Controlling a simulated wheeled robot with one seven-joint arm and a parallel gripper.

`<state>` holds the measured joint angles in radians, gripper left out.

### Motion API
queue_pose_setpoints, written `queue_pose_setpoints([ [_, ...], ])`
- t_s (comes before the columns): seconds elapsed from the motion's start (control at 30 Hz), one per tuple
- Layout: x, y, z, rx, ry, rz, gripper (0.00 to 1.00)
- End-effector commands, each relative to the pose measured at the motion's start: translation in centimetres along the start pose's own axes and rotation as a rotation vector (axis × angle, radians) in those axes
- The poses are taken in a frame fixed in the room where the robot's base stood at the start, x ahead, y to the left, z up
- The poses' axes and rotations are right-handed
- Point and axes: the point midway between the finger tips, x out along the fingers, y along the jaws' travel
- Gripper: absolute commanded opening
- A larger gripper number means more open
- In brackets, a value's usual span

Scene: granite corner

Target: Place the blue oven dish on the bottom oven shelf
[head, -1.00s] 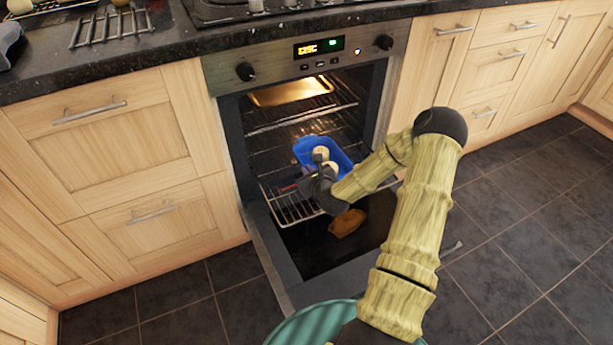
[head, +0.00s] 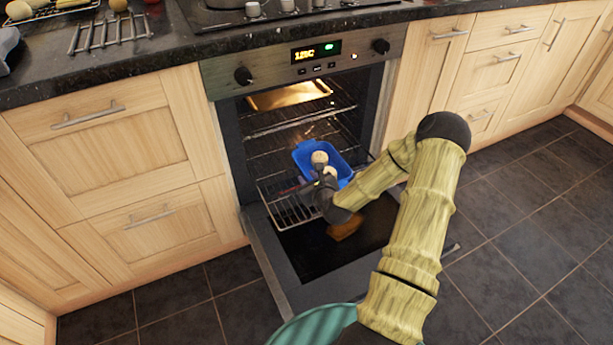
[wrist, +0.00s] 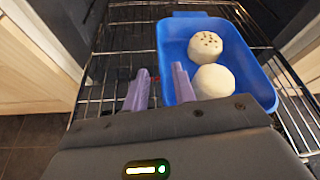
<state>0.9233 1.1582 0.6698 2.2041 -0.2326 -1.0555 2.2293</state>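The blue oven dish (head: 345,164) sits on a wire shelf low in the open oven, and the shelf sticks out at the front. It holds two pale round buns, one with dark specks, seen in the wrist view in the dish (wrist: 240,97). My gripper (wrist: 160,76) has its two purple fingers apart. The right finger overlaps the dish's near left side, and the left finger is outside it over the wire shelf (wrist: 98,88). Contact with the wall cannot be told. In the head view my gripper (head: 304,186) is at the dish's front left, partly hiding it.
The oven door (head: 300,262) is folded down, with a brown patch (head: 345,225) on it. A higher shelf carries a shallow metal tray (head: 290,94). Cabinets (head: 120,150) flank the oven. The counter (head: 120,60) above holds a metal rack.

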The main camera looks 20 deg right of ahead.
Motion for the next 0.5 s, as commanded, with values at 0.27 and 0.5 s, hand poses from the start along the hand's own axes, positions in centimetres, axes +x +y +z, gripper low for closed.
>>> queue_pose_setpoints([
  [0.27,-5.7,-0.2,0.2,0.004,0.003,-0.001,0.26],
  [0.5,-9.5,-0.7,-0.1,0.006,0.004,-0.012,0.26],
])
